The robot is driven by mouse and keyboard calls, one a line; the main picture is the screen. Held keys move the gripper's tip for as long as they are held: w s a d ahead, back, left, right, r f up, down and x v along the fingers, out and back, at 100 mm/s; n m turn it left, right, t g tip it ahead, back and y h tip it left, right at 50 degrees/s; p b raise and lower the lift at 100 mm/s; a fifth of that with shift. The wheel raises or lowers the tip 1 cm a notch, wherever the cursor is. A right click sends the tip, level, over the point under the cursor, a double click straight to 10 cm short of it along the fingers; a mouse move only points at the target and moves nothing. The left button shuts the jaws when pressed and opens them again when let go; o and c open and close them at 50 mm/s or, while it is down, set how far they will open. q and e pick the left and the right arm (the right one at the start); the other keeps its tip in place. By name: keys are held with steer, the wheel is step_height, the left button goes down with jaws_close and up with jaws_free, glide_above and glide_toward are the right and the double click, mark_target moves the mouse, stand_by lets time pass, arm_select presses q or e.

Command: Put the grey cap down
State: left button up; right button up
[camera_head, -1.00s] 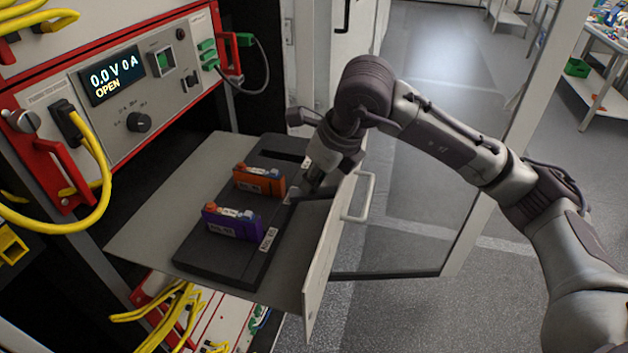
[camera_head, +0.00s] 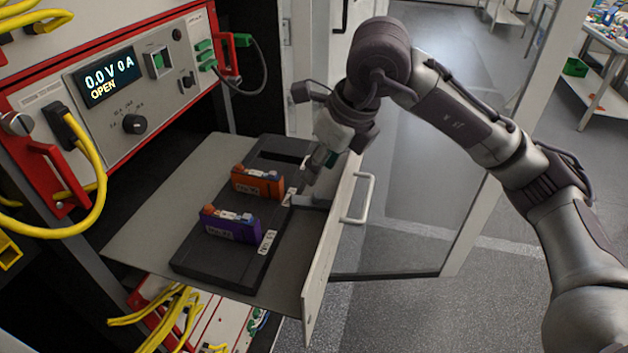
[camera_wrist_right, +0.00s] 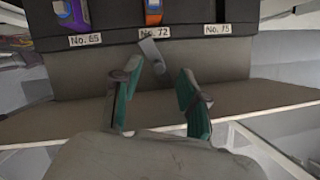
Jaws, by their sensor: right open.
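The grey cap (camera_wrist_right: 152,55) is a small slim grey piece in the right wrist view, beside the black holder's No. 72 label. It lies at a slant on the drawer shelf, just beyond my fingertips. In the head view a grey piece (camera_head: 312,201) shows by the holder's right edge, below my gripper. My right gripper (camera_head: 316,172) is open above the right side of the shelf. Its two teal-padded fingers (camera_wrist_right: 160,82) stand apart in the wrist view with nothing between them. My left gripper is not in view.
The black holder (camera_head: 205,262) carries an orange cell (camera_head: 258,183) and a purple cell (camera_head: 230,225); its far slot is empty. The drawer's white front panel (camera_head: 322,262) and handle (camera_head: 357,198) rise at right. The cycler (camera_head: 130,100) with yellow cables stands at left.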

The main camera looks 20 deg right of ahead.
steer(key=b+v, duration=0.1)
steer(key=v, duration=0.6)
steer(key=shift+r, duration=0.1)
